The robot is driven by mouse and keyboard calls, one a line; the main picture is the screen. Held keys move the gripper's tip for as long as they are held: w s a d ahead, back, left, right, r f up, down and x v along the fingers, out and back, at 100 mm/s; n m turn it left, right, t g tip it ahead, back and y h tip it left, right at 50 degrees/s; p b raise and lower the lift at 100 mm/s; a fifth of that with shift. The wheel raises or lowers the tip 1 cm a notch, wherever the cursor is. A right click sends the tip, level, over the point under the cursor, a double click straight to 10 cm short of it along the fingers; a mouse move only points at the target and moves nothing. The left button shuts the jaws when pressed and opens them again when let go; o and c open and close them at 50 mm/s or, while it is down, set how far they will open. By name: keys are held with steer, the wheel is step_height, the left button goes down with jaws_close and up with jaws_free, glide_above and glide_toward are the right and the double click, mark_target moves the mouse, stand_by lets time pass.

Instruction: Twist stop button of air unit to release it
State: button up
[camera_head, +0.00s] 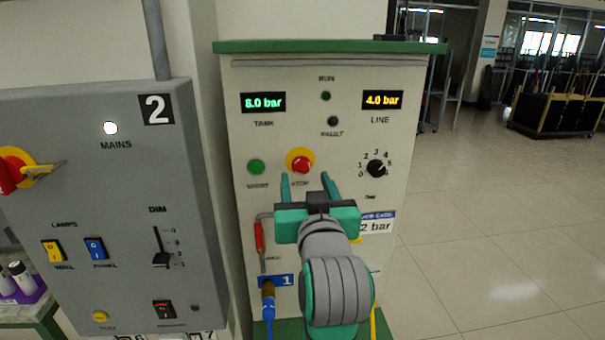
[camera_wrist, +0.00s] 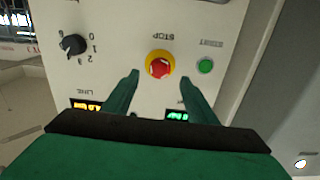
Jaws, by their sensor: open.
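The air unit (camera_head: 237,205) is a cream panel with a green top edge. Its red stop button (camera_head: 301,166) sits on a yellow disc, above the STOP label and right of the green start button (camera_head: 256,167). My gripper (camera_head: 307,178) is open and empty in front of the panel, its green fingers just below and in front of the stop button in the head view. In the wrist view, which is upside down, the stop button (camera_wrist: 160,66) shows beyond and between the two fingertips (camera_wrist: 159,75), apart from both. The button's red face is fully visible there.
A black rotary knob (camera_head: 376,169) is right of the button. A red-handled lever (camera_head: 259,238) and a blue-cabled plug (camera_head: 268,290) are lower left. A grey mains box (camera_head: 125,200) with switches stands at left. The floor (camera_head: 490,230) at right is clear.

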steer(key=shift+s+d, duration=0.25)
steer(key=shift+s, duration=0.95)
steer(key=shift+s+d, duration=0.2)
steer(key=shift+s, duration=0.95)
step_height(320, 180, down, 26)
steer(key=s+d+m+h, duration=0.2)
steer(key=s+f+g, duration=0.1)
steer(key=s+f, duration=0.5)
steer(key=f, duration=0.3)
steer(key=s+d+f+h, duration=0.1)
steer(key=s+f, duration=0.4)
steer(key=s, duration=0.3)
steer(key=s+f, duration=0.5)
steer(key=s, duration=0.3)
steer(key=s+g, duration=0.1)
steer(key=s, duration=1.3)
steer(key=shift+s+a+f, duration=0.2)
steer(key=shift+f, duration=0.15)
steer(key=shift+a, duration=0.1)
